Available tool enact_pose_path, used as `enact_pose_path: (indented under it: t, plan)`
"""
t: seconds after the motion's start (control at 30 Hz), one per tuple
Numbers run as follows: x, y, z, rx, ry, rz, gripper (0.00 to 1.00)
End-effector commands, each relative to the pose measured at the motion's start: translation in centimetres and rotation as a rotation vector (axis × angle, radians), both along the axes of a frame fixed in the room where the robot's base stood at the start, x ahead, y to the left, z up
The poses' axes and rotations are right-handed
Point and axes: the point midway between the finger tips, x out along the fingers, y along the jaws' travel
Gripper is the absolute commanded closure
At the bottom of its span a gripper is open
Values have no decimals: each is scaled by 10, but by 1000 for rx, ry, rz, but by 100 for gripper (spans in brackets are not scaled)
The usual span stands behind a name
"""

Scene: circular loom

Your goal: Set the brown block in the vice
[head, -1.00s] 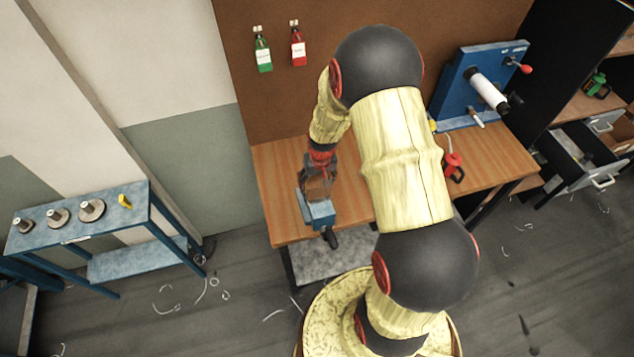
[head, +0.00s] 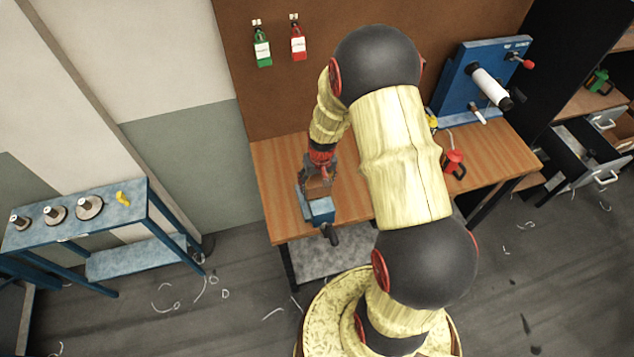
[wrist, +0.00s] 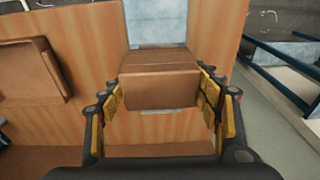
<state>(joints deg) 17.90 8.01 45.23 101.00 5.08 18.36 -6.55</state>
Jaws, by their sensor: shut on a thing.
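The brown block (wrist: 160,80) is between the yellow-padded fingers of my gripper (wrist: 165,105) in the wrist view, and the gripper is shut on it. In the head view my gripper (head: 320,172) points down at the blue vice (head: 319,210), near the front left of the wooden workbench. The block is small and partly hidden there, just over or within the back of the vice. A pale blue-grey surface (wrist: 157,22) shows beyond the block in the wrist view. I cannot tell whether the block rests between the jaws.
The wooden workbench (head: 278,165) has free room left of the vice. A blue side table (head: 125,218) with spools stands at left. Bottles hang on the back board.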

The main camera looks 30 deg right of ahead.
Motion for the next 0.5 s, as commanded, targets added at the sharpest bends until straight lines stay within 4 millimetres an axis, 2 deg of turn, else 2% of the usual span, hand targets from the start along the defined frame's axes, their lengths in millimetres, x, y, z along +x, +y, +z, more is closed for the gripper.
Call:
enact_pose_path:
  t: [0.3, 0.5]
  plan:
    - [1, 0, 0, -1, -2, 0, 97]
    - [1, 0, -6, 0, -1, 0, 97]
